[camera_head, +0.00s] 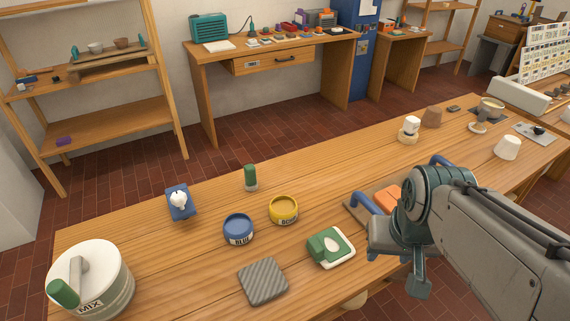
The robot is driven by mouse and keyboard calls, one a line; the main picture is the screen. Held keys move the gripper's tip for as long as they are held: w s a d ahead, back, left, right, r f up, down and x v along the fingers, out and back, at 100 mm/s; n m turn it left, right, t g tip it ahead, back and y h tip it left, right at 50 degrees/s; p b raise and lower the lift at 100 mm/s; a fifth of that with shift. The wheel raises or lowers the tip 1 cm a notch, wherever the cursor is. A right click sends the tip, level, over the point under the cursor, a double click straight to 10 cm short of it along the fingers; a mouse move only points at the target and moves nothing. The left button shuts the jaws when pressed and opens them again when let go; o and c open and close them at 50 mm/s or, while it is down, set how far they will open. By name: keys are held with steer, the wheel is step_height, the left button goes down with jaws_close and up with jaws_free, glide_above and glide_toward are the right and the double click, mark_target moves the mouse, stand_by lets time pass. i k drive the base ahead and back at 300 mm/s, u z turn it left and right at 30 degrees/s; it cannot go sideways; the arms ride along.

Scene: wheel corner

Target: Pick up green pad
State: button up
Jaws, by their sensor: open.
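A green pad (337,241) with a white part on it lies on a white base near the front middle of the wooden table (170,268). My gripper (397,256) is to the right of the pad, above the table, and looks apart from it. The gripper is open, and I see nothing held in it. My arm comes in from the lower right and hides part of the table behind it.
A blue tin (238,229) and a yellow tin (283,210) stand behind the pad. A grey ribbed square (263,281) lies to its left. An orange block (387,198) is partly hidden behind my gripper. A white MIX bucket (112,285) stands far left.

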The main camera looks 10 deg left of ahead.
mark_target(251, 184)
steer(key=u, duration=1.8)
steer(key=k, duration=0.8)
steer(key=z, duration=0.7)
steer(key=i, duration=1)
steer(key=u, duration=0.05)
